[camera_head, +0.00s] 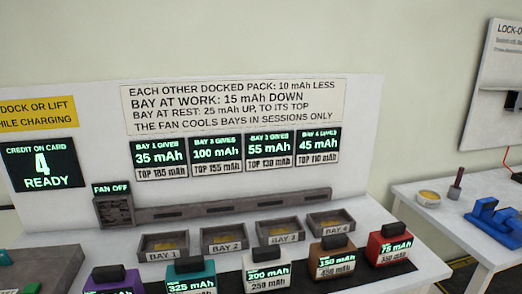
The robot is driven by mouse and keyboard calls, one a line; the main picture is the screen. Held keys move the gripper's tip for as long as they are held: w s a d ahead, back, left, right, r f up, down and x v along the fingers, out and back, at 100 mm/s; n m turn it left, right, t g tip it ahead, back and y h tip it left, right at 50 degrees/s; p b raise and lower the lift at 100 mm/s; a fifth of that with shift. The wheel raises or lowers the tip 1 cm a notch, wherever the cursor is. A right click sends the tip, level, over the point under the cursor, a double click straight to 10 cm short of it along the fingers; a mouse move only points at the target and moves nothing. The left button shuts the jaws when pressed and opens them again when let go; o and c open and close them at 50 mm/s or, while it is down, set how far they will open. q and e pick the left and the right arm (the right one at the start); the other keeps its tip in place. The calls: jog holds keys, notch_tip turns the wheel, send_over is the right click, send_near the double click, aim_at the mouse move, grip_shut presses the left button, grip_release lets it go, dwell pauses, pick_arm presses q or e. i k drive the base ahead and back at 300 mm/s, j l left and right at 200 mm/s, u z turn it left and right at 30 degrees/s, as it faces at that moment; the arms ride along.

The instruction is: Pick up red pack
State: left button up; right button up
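The red pack (377,249) stands upright at the right end of a row of packs on the white table, with a black handle on top and a green-lit display on its front reading about 75 mAh. It stands next to a brown pack (318,258) on its left. None of my grippers shows in the head view, so nothing is seen touching the red pack.
White (252,277), teal (178,277) and purple (98,281) packs stand further left. Several empty grey bays (283,231) lie behind the row. A side table (451,230) at right holds a blue object (497,217) and a small dish (428,198).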

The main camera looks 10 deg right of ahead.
aim_at(390, 245)
jog(key=z, duration=1.35)
